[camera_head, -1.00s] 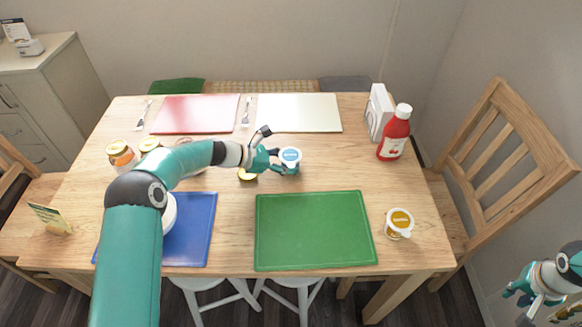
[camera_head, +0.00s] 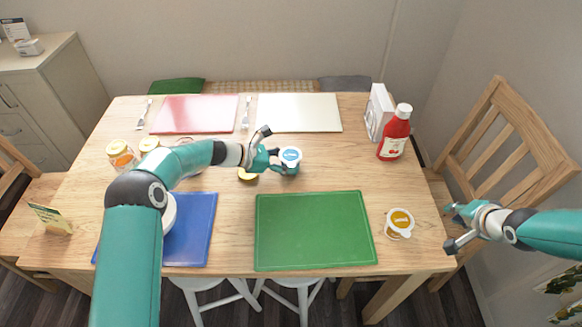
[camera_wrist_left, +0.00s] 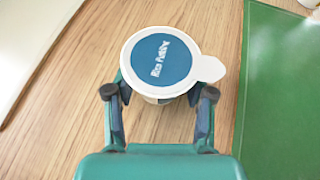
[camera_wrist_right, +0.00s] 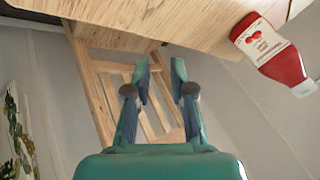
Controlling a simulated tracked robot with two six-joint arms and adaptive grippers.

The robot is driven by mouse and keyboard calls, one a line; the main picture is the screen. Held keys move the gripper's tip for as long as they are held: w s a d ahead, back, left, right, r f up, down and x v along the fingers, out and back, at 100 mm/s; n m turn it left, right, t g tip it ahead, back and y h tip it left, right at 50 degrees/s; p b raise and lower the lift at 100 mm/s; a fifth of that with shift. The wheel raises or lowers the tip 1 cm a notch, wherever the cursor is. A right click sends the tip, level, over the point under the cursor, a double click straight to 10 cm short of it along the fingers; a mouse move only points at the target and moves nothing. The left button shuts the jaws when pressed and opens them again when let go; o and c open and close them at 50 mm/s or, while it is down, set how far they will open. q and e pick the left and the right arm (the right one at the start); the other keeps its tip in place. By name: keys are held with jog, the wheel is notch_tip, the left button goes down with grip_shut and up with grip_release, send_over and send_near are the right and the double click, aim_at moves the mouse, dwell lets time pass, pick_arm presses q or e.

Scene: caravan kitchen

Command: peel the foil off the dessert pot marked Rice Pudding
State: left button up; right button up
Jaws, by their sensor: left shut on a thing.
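The Rice Pudding pot (camera_head: 291,158) has a white rim and a blue foil lid. The foil lies flat over the pot. My left gripper (camera_head: 280,163) is shut on the pot's sides, which stands upright at the table's middle. My right gripper (camera_head: 450,227) is off the table's right edge, near the chair. Its fingers (camera_wrist_right: 158,80) are apart and empty in the right wrist view.
A yellow-lidded pot (camera_head: 399,222) stands near the right edge. A green mat (camera_head: 315,230) lies in front, a blue mat (camera_head: 200,235) left. A red bottle (camera_head: 395,135) and white box (camera_head: 378,112) stand at back right. A small yellow-topped item (camera_head: 247,174) sits beside my left gripper.

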jog(key=w+a+t+y, duration=0.1)
jog(key=w+a, duration=0.1)
jog(key=a, duration=0.3)
jog(key=w+a+y, duration=0.2)
jog(key=a, duration=0.4)
jog(key=w+a+t+y, duration=0.1)
jog(key=w+a, duration=0.2)
jog(key=a, duration=0.3)
jog(key=shift+w+a+t+y, duration=0.1)
jog(key=shift+a+t+y, duration=0.05)
jog(key=shift+t+y, duration=0.15)
jog(key=a+y, duration=0.1)
jog(key=a, duration=0.4)
jog(key=a+r+y, duration=0.1)
jog(key=a+y, duration=0.1)
jog(key=a, duration=0.3)
jog(key=a+r+t+y, duration=0.1)
jog(key=a, duration=0.4)
jog(key=shift+w+m+y, duration=0.25)
jog(key=shift+m+y, duration=0.05)
jog(key=shift+m, duration=0.1)
jog(key=shift+w, duration=0.1)
jog(key=shift+x, duration=4.9)
grip_shut()
